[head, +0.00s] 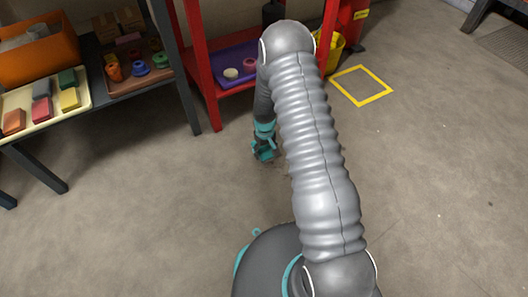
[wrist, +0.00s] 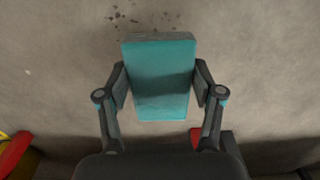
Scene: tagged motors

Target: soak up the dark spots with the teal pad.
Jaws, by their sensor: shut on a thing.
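My gripper (wrist: 160,92) is shut on the teal pad (wrist: 160,80), with one finger on each side of it in the wrist view. The pad has a teal face and a grey far edge. Several small dark spots (wrist: 135,20) lie on the floor just beyond the pad's far edge. The pad may hide more of them. In the head view my gripper (head: 264,152) hangs low over the floor, left of my arm. I cannot tell there whether the pad touches the floor.
A red shelf (head: 211,105) with a purple tray (head: 232,82) stands behind my gripper. A dark table with a cream tray (head: 75,112) and an orange bin (head: 45,62) is at the left. A yellow square outline (head: 362,85) marks the floor. The floor at the right (head: 440,170) is clear.

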